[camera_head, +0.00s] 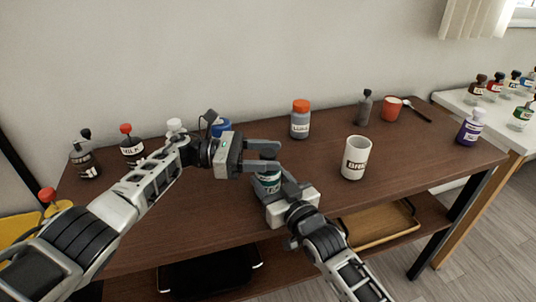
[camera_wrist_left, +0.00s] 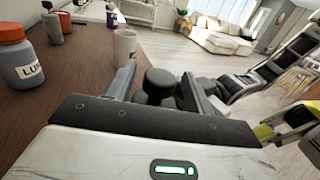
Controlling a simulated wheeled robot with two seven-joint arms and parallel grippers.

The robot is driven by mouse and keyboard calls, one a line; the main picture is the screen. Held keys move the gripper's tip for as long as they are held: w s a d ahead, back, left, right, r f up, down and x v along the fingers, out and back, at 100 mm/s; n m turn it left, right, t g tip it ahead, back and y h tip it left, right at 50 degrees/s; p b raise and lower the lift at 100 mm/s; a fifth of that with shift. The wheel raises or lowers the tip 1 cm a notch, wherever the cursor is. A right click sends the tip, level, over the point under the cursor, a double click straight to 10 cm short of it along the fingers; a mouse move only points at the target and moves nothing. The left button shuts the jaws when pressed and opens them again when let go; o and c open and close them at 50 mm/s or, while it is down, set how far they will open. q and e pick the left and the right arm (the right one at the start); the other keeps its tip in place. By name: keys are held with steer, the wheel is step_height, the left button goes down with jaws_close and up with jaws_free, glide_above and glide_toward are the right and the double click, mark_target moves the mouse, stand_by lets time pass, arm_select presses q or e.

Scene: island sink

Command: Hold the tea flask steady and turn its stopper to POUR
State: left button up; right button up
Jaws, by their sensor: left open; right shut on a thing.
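The tea flask (camera_head: 268,181), dark green with a white label, stands on the brown table in the head view, mostly hidden by my grippers. My right gripper (camera_head: 270,189) is shut on its body from the front right. My left gripper (camera_head: 266,155) is open at the flask's top, above the right one. In the left wrist view a dark round stopper (camera_wrist_left: 160,84) shows between the spread fingers of the left gripper (camera_wrist_left: 158,92). I cannot tell whether the fingers touch it. The stopper's marks cannot be read.
An orange-lidded jar (camera_head: 300,122) stands behind the flask; a white mug (camera_head: 355,160) stands to its right. A grey bottle (camera_head: 364,108), red cup (camera_head: 393,110) and purple bottle (camera_head: 469,130) are farther right. Several bottles, including a red-capped one (camera_head: 131,148), stand behind my left arm.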

arm_select(q)
steer(key=a, duration=1.1)
steer(key=shift+w+a, duration=0.3)
steer(key=shift+a, duration=0.05)
steer(key=s+d+r+t, duration=0.15)
steer(key=d+r, duration=0.25)
steer(key=d, duration=0.5)
steer(key=d+r+t, duration=0.3)
steer(key=d, duration=0.6)
steer(key=n+t+y, duration=0.7)
steer(key=n+t, duration=0.4)
glide_toward(266, 153)
steer(key=shift+g, duration=0.25)
steer(key=x, duration=1.2)
steer(key=shift+w+d, duration=0.1)
steer(key=shift+w, duration=0.1)
steer(key=shift+h, duration=0.3)
steer(key=c, duration=1)
